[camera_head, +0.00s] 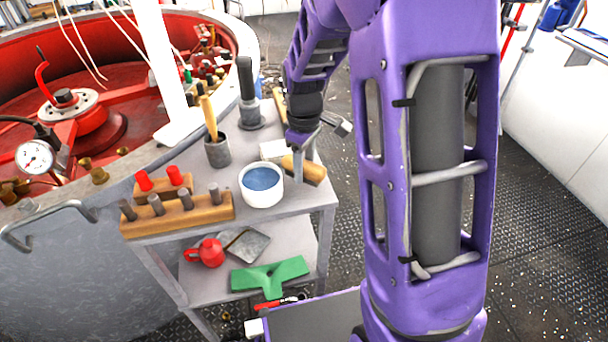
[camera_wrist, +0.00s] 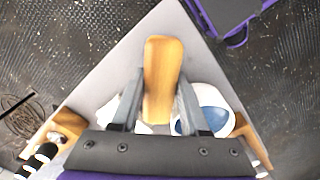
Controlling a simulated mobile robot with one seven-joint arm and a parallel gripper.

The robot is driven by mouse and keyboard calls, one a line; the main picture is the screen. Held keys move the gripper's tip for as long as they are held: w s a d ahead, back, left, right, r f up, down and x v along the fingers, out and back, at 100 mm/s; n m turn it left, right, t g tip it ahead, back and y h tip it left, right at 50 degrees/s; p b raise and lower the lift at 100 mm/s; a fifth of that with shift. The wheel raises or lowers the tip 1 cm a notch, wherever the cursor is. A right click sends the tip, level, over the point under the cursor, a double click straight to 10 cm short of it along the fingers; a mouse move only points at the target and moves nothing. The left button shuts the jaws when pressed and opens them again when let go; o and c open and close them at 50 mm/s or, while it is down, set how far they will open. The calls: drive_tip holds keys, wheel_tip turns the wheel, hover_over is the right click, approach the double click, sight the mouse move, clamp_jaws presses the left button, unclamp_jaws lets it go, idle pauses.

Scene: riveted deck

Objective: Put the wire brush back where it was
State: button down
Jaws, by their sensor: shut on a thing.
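The wire brush shows as a rounded wooden block (camera_head: 311,171) at the right corner of the grey cart's top (camera_head: 312,198) in the head view. It also shows from above in the wrist view (camera_wrist: 163,70), standing out between the fingers. My gripper (camera_head: 297,168) points down and is shut on it; its fingers also show in the wrist view (camera_wrist: 160,105). The bristles are hidden. I cannot tell whether the brush touches the cart top.
A white bowl with blue contents (camera_head: 262,198) stands close left of the brush. A white block (camera_head: 272,150) lies behind it. A grey cup (camera_head: 217,153) and a wooden peg rack (camera_head: 178,214) stand further left. A green tool (camera_head: 270,275) lies on the lower shelf.

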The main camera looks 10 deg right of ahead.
drive_tip(key=shift+f, duration=1.05)
drive_tip(key=shift+f, duration=0.1)
drive_tip(key=shift+f, duration=0.15)
drive_tip(key=shift+c, duration=2)
unclamp_jaws()
wheel_tip(320, 180, up, 12)
drive_tip(key=shift+r+p, duration=0.25)
drive_tip(key=shift+p, duration=0.75)
